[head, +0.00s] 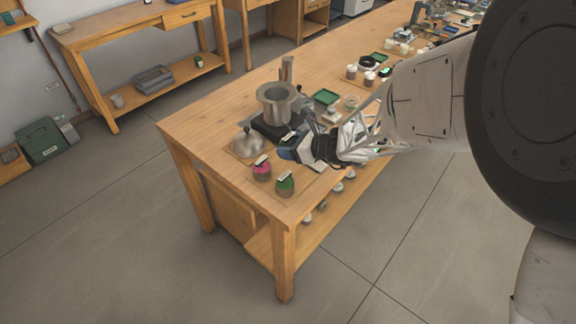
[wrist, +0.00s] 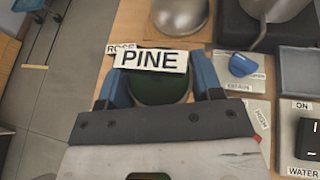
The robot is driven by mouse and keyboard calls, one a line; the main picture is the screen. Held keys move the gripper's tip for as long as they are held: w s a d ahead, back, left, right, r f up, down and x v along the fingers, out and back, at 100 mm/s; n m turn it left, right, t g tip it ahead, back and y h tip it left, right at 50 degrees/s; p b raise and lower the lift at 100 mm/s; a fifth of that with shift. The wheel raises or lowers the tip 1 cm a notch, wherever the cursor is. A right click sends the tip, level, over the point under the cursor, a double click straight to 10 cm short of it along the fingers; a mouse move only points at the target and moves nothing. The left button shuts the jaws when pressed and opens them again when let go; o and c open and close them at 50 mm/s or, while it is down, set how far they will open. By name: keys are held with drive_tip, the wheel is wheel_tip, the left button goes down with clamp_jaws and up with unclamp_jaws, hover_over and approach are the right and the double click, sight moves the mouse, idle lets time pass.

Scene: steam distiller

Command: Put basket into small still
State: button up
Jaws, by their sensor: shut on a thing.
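My gripper (wrist: 160,82) is shut on a round dark green basket (wrist: 158,92) marked PINE.
A grey domed lid (head: 248,145) sits left of the still's base. A blue knob (wrist: 242,65) and a black water switch (wrist: 310,138) are right of my gripper. A green tray (head: 326,97) and small jars stand farther back. The table's front edge is close.

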drive_tip(key=shift+f, duration=1.6)
drive_tip(key=shift+f, duration=2.05)
drive_tip(key=shift+f, duration=0.1)
drive_tip(key=o, duration=0.7)
drive_tip(key=shift+d, duration=0.1)
drive_tip(key=shift+v, duration=5.95)
